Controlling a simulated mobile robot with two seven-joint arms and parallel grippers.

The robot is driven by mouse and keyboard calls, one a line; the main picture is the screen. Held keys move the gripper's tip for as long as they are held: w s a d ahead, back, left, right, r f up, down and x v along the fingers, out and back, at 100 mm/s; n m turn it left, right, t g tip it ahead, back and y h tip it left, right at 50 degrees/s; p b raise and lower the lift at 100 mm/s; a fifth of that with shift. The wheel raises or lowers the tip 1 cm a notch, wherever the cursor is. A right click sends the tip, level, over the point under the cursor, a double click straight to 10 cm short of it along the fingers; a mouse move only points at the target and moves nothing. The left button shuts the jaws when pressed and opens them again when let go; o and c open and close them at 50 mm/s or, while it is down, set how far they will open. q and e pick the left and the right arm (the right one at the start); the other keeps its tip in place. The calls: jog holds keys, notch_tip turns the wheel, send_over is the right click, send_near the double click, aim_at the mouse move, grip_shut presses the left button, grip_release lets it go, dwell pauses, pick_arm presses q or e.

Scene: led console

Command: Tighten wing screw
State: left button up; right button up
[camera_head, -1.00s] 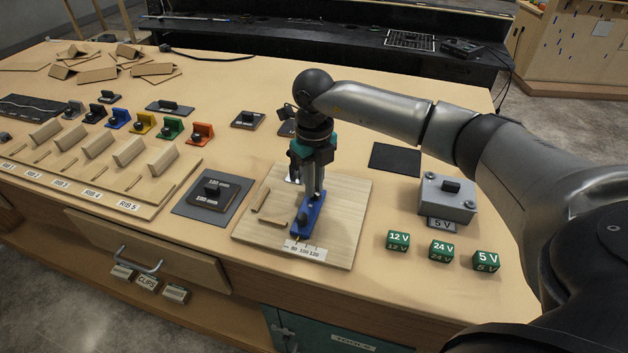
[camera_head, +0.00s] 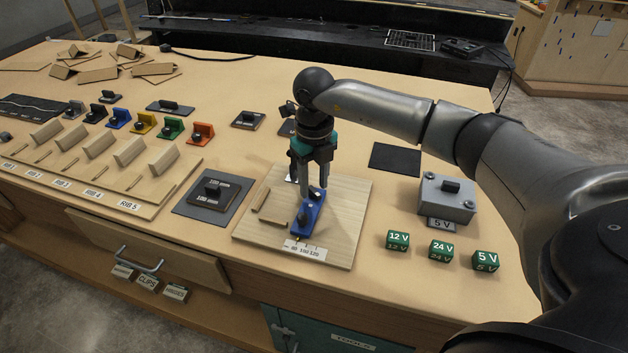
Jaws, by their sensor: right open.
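A blue bracket (camera_head: 309,220) stands on the light wooden board (camera_head: 344,227), just behind a small white scale label (camera_head: 305,251). My right gripper (camera_head: 314,197) points straight down at the bracket from above. Its two fingers are apart, one on each side of the bracket's upper part. I cannot make out a wing screw clearly; a small dark part (camera_head: 305,216) shows at the bracket's front and the fingers cover some of the rest. My left gripper is not in view.
A dark plate with a black knob (camera_head: 212,192) lies left of the board. Green voltage cubes (camera_head: 441,251) and a grey box (camera_head: 447,200) stand to the right. Coloured brackets (camera_head: 172,130) and wooden ribs (camera_head: 129,151) are at the left. A black pad (camera_head: 395,160) lies behind.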

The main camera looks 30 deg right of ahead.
aim_at(314, 191)
notch_tip(314, 191, up, 15)
jog(key=shift+r, duration=0.15)
dwell(0.4)
dwell(0.5)
